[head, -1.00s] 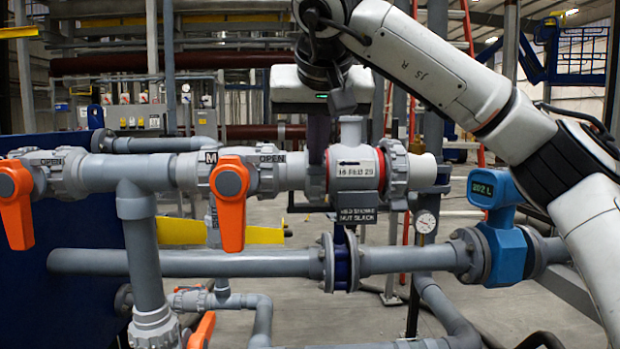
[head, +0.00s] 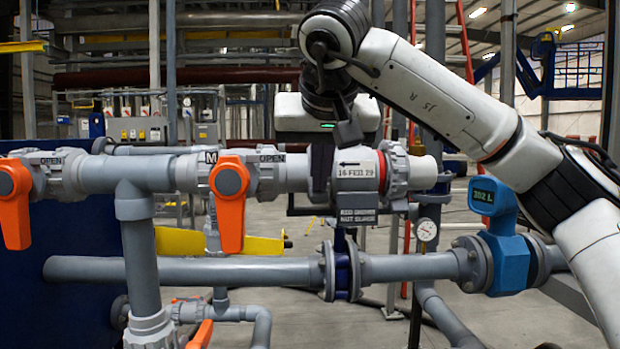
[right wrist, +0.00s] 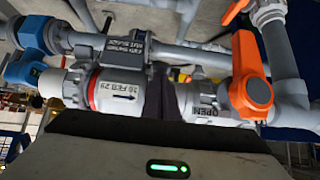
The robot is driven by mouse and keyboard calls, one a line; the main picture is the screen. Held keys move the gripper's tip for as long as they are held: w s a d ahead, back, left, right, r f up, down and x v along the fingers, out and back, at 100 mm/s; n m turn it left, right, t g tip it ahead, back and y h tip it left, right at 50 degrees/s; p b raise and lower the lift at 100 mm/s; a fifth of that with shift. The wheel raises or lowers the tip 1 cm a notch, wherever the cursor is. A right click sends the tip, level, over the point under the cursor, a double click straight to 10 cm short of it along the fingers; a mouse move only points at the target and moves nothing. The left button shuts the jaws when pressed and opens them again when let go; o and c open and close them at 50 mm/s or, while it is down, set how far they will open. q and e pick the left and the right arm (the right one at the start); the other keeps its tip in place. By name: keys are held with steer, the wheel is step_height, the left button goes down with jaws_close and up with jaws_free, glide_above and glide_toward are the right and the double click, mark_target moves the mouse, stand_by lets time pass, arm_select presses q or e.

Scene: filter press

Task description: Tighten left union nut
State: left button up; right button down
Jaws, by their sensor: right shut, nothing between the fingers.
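The grey valve body (head: 355,172) with an arrow and a date label sits in the upper pipe line. It also shows in the right wrist view (right wrist: 118,95). My right gripper (head: 320,190) reaches down from above at the body's left end, where the left union nut would be. Its dark fingers are shut with nothing between them, and they hide that nut in the head view. In the right wrist view the dark fingers (right wrist: 160,92) stand beside the body, and I cannot tell whether they touch it. My left gripper is not in view.
An orange-handled valve (head: 231,200) is just left of my right gripper, with another orange handle (head: 15,200) further left. The lower pipe (head: 200,270), a gauge (head: 425,229) and a blue meter (head: 508,255) are nearby.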

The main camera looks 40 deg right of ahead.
mark_target(322, 195)
steer(key=shift+w+d+f+b, duration=0.15)
steer(key=shift+d+f+b, duration=0.15)
steer(key=shift+f, duration=0.6)
steer(key=shift+w+d+f+b, duration=0.15)
steer(key=shift+f+b, duration=0.1)
steer(key=shift+f, duration=0.7)
steer(key=shift+d+f, duration=0.35)
steer(key=shift+f, duration=0.4)
steer(key=s+a+r+p, duration=0.2)
steer(key=s+r+p, duration=0.1)
steer(key=r+p, duration=0.2)
step_height(322, 195, up, 2)
steer(key=shift+s+a, duration=0.2)
